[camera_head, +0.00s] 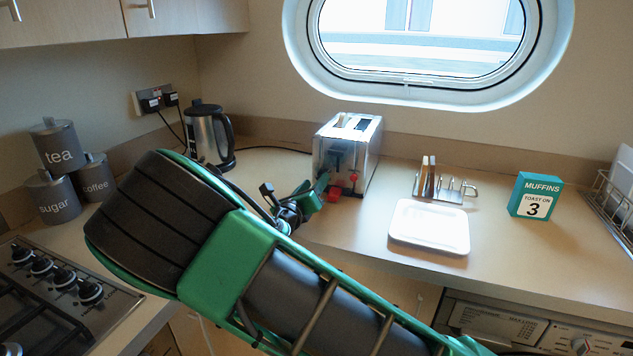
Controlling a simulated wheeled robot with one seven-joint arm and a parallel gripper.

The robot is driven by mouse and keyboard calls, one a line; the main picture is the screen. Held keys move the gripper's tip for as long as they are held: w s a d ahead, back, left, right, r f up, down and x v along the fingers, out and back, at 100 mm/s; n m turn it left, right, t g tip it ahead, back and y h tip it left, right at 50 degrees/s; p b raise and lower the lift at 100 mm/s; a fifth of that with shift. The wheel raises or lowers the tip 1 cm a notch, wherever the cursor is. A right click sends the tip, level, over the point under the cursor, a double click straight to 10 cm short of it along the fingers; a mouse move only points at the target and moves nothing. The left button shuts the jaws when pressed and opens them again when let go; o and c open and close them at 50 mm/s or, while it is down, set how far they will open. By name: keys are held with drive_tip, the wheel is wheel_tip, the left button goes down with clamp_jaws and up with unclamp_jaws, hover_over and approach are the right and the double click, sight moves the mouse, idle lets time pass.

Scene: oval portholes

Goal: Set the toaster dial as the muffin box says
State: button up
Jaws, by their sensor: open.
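A chrome toaster (362,146) stands on the counter below the porthole, with two slots on top. Its front end carries small red parts (335,193) low down, partly hidden by my gripper. I cannot make out the dial's setting. The teal and white muffin box (535,196) stands upright at the right and reads "MUFFINS TOAST ON 3". My gripper (325,190) is open, with its fingers close in front of the toaster's front end. I cannot tell whether it touches the toaster.
A white plate (429,245) and a toast rack (455,192) with toast stand right of the toaster. A kettle (211,136) and tea, sugar and coffee tins (60,195) are at the left. A hob (65,300) is front left, and a dish rack (608,205) far right.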

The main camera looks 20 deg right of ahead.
drive_tip(key=shift+x, duration=1.45)
drive_tip(key=c, duration=1)
drive_tip(key=shift+d, duration=0.15)
drive_tip(key=shift+c, duration=0.2)
